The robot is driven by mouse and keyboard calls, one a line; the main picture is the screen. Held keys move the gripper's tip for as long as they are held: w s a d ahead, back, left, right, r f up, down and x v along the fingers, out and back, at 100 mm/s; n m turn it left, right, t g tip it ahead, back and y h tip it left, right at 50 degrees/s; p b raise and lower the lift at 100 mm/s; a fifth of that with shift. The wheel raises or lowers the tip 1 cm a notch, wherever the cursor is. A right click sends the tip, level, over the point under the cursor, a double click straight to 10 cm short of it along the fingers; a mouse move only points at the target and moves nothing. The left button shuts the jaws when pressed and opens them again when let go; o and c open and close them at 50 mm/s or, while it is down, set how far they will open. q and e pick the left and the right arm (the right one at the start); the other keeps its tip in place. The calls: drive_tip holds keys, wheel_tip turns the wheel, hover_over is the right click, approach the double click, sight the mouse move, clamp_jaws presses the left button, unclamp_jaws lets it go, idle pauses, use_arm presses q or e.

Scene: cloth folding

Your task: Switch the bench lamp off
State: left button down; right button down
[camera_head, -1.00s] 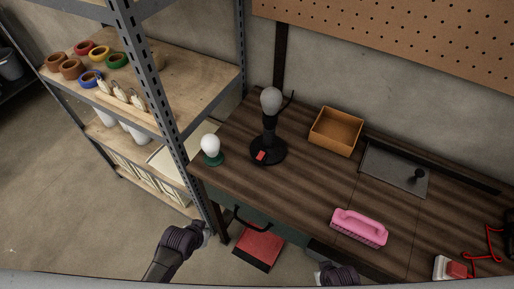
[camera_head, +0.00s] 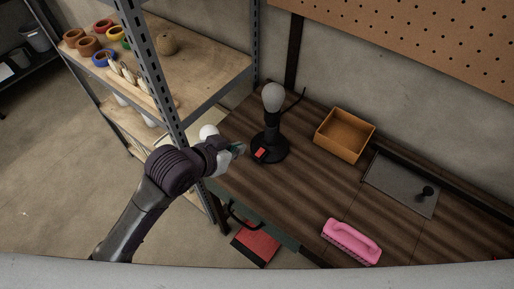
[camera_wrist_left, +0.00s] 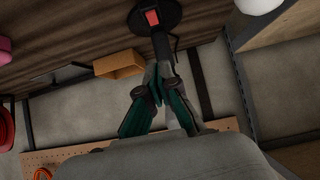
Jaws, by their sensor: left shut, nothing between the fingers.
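The bench lamp (camera_head: 271,124) stands upright on the wooden bench, with a round black base, a black stem and a bare grey bulb. A red switch (camera_head: 260,153) sits on the front of its base; it also shows in the wrist view (camera_wrist_left: 152,17). My left gripper (camera_head: 240,150) is shut and empty, just left of the lamp base in the head view. In the wrist view its green fingers (camera_wrist_left: 157,76) point toward the lamp, apart from the switch in the picture. Whether they touch the lamp is unclear. My right gripper is out of view.
A white bulb (camera_head: 208,131) is partly hidden behind my left gripper. An orange box (camera_head: 344,136), a grey tray (camera_head: 400,185) and a pink brush (camera_head: 352,242) are on the bench (camera_head: 300,190). A metal shelf post (camera_head: 161,80) stands close to the left arm.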

use_arm(q)
drive_tip(key=shift+d, duration=0.1)
drive_tip(key=p, duration=0.1)
hover_over(257, 154)
drive_tip(key=f, duration=0.3)
drive_tip(key=s+f, duration=0.1)
drive_tip(key=f, duration=0.1)
drive_tip(key=shift+f, duration=0.35)
drive_tip(key=f, duration=0.1)
drive_tip(key=f+p, duration=0.1)
drive_tip(key=shift+w+f, duration=0.3)
drive_tip(key=shift+f, duration=0.05)
drive_tip(key=shift+w+f, duration=0.1)
drive_tip(key=shift+f, duration=0.85)
drive_tip(key=shift+f, duration=0.15)
drive_tip(key=shift+w+d, duration=0.1)
drive_tip(key=shift+d, duration=0.05)
drive_tip(key=shift+w+d+r+p, duration=0.3)
drive_tip(key=shift+w+d, duration=0.1)
drive_tip(key=shift+w, duration=0.15)
